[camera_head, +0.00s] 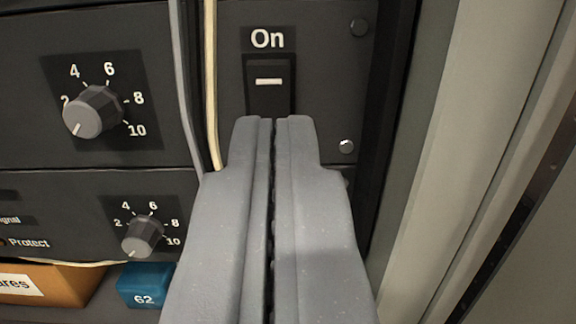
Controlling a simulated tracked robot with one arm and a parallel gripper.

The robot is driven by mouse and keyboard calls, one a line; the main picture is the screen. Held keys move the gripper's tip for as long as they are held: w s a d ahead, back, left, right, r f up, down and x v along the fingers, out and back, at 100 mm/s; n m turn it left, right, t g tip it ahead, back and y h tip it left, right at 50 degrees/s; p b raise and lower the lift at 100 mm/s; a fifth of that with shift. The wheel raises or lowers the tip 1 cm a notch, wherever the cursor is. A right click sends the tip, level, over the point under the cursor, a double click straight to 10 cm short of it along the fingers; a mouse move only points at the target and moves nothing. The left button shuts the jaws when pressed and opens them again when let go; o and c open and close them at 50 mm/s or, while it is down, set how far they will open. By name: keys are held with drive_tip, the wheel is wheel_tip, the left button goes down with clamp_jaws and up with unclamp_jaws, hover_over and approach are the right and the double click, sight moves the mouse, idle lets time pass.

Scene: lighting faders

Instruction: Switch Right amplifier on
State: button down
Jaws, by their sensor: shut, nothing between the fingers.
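A black rocker switch (269,84) with a white bar mark sits under a white "On" label on a dark panel (315,60). The lower part of the switch is hidden behind my fingertips. My gripper (273,122) is shut and empty, its tips in front of the lower edge of the switch. I cannot tell whether the tips touch it. Which way the rocker is tipped is unclear.
A large dial (97,110) and a smaller dial (142,236) are on the panels at left. Two cables (210,90) hang between dials and switch. A blue block marked 62 (146,283) and an orange box (60,283) are below. A pale upright frame (450,150) stands at right.

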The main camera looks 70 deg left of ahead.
sight(276, 76)
drive_tip(key=shift+b+x, duration=0.4)
drive_tip(key=shift+x, duration=2)
